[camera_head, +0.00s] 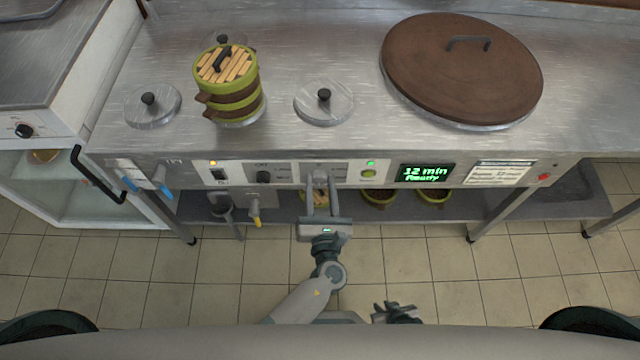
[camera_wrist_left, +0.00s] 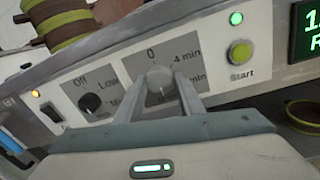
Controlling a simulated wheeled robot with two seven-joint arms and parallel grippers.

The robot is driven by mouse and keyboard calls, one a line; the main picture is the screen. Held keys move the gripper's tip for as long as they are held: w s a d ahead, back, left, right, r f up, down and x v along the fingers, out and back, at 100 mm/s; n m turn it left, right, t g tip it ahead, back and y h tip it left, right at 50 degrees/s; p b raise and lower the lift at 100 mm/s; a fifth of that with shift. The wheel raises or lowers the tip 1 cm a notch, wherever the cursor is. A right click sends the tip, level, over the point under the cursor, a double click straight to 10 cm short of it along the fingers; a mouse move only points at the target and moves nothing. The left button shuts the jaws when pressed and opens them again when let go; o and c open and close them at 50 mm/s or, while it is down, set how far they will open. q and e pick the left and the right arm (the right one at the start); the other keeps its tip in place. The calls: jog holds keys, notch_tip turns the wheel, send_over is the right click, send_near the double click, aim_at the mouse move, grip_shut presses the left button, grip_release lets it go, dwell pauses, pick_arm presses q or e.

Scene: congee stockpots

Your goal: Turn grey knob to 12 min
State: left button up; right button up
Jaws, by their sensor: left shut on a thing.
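The grey knob (camera_wrist_left: 160,82) sits on the timer dial of the stove's front panel, with 0 at its top and a 4 min mark to its right. In the left wrist view my left gripper (camera_wrist_left: 166,86) is shut on the knob, one finger on each side. In the head view my left gripper (camera_head: 320,187) reaches up to the panel and hides the knob. The display (camera_head: 427,173) reads "12 min Ready". My right gripper (camera_head: 396,313) is low near my base, away from the panel; its jaw opening is unclear.
A black knob (camera_wrist_left: 87,104) with Off and Low marks is left of the timer dial. A green Start button (camera_wrist_left: 240,52) is to its right, below a lit green lamp (camera_wrist_left: 236,18). Stacked green-banded steamers (camera_head: 229,90) and a large brown lid (camera_head: 460,70) are on the counter.

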pick_arm(q)
jog(key=o, duration=1)
jog(key=shift+f, duration=0.1)
jog(key=shift+s+d+b, duration=0.2)
jog(key=shift+s+b, duration=0.2)
jog(key=shift+s, duration=2.5)
jog(key=shift+s+d+b, duration=0.2)
jog(key=shift+s+b, duration=0.15)
jog(key=shift+s, duration=2.55)
jog(key=shift+s+d+b, duration=0.2)
jog(key=shift+s+b, duration=0.2)
jog(key=shift+s, duration=2.5)
pick_arm(e)
jog(key=shift+s+d+f+g, duration=0.3)
jog(key=shift+s+d+g, duration=0.1)
jog(key=shift+s+d, duration=0.2)
jog(key=shift+s+d+f+g, duration=0.3)
jog(key=shift+s+d+g, duration=0.1)
jog(key=shift+s+d, duration=0.2)
jog(key=shift+w, duration=0.1)
